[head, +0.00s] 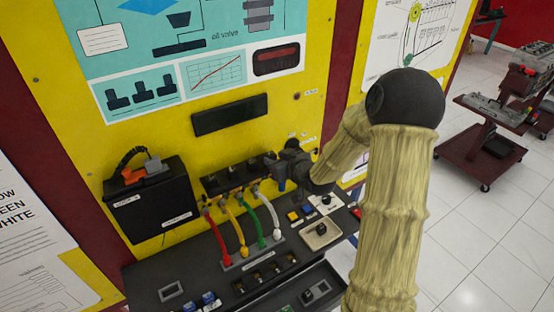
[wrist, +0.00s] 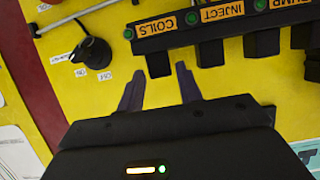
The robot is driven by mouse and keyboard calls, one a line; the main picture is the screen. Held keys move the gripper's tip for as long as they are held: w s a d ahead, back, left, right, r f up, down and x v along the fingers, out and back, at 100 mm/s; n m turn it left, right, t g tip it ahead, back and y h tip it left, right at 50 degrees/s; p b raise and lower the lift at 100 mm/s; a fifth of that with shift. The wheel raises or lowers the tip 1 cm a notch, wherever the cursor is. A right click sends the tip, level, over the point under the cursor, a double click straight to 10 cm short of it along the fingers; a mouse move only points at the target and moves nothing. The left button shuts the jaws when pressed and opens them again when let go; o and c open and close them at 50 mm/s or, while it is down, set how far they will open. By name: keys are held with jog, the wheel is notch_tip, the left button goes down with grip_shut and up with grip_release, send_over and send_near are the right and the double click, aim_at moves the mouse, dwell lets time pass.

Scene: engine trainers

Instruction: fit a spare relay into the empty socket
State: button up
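My gripper (head: 281,180) is at the right end of a dark relay block (head: 228,180) on the yellow panel. In the wrist view my gripper (wrist: 158,69) is open, its two fingers apart with nothing held between them. Beyond the fingertips, a black relay (wrist: 158,63) hangs under the COILS label. Another black relay (wrist: 210,52) hangs under INJECT, with more to the right under PUMP. I cannot tell which socket is empty, and no spare relay can be made out for certain.
A rotary switch (wrist: 92,52) with ON and OFF labels is left of the relays. Red, yellow, green and white cables run down from the block to the bench (head: 150,280). A black box (head: 150,205) hangs at left. A tray (head: 320,235) lies on the bench.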

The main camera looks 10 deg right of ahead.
jog(key=shift+s+r, duration=0.1)
jog(key=shift+r+p+v, duration=0.2)
jog(key=shift+p+v, duration=0.25)
jog(key=shift+v, duration=0.7)
jog(key=shift+r+p+v, duration=0.15)
jog(key=shift+p+v, duration=0.25)
jog(key=shift+v, duration=0.8)
notch_tip(320, 180, up, 5)
jog(key=p, duration=0.3)
jog(key=shift+f+p, duration=0.2)
jog(key=shift+p, duration=0.1)
jog(key=o, duration=0.6)
